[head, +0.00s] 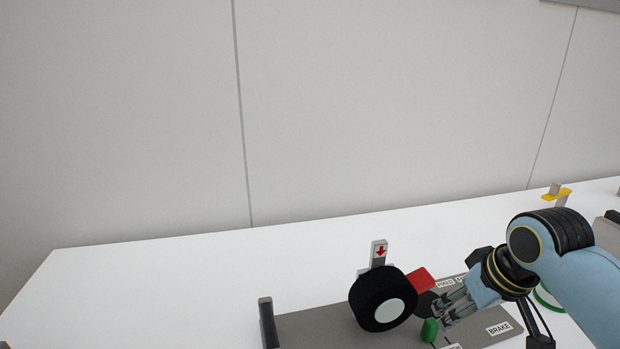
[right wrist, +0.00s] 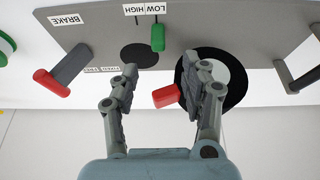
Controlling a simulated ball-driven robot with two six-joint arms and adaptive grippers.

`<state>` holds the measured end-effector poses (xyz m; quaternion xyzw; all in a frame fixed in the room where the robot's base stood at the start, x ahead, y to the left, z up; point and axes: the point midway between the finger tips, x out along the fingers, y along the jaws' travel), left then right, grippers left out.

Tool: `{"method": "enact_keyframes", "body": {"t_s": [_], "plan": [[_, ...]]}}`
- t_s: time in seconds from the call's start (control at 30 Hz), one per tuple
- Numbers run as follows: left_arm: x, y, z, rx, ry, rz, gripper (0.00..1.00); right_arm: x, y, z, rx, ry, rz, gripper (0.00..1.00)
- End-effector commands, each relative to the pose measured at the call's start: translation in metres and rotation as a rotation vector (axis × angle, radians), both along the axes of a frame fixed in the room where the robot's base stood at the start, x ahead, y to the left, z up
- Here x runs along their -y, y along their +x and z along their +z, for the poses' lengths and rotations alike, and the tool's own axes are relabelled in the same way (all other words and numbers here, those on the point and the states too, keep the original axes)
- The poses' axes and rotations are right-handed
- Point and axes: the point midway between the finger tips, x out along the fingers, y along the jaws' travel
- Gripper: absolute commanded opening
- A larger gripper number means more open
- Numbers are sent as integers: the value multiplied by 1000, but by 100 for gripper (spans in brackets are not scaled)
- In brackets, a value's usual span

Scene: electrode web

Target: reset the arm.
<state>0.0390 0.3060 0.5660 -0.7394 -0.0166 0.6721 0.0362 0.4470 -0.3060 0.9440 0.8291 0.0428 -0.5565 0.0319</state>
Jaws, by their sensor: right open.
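My right gripper (head: 456,306) is at the right of the head view, over the grey panel (head: 310,325). In the right wrist view the two fingers of this gripper (right wrist: 165,80) are apart, with nothing held. A red handle (right wrist: 165,96) appears between them, closer to the right finger; I cannot tell how far beyond the fingertips it is. In the head view the red piece (head: 420,279) shows just left of the gripper, beside the black roll (head: 372,295). A green knob (head: 430,330) stands just below the fingers. My left gripper is not in view.
A lever with a red grip (right wrist: 50,82) sits near the BRAKE label (right wrist: 67,19). A post with a red arrow (head: 379,252) stands behind the roll, and a dark post (head: 268,322) at the panel's left. The white table (head: 150,290) is clear at left.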

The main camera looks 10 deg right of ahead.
Motion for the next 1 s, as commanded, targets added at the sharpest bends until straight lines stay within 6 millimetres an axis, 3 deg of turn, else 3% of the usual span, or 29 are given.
{"method": "enact_keyframes", "body": {"t_s": [0.13,0.3,0.6,0.77,1.0], "plan": [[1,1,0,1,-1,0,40,-15,-52,-3,-23,-22,8,46],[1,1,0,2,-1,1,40,-27,-113,6,-41,-51,3,46],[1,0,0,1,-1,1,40,-35,-188,34,-61,-87,-28,46],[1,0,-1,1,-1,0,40,-35,-216,46,-71,-101,-47,46],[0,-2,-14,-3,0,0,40,-30,-202,-23,-93,-101,-51,46]]}}
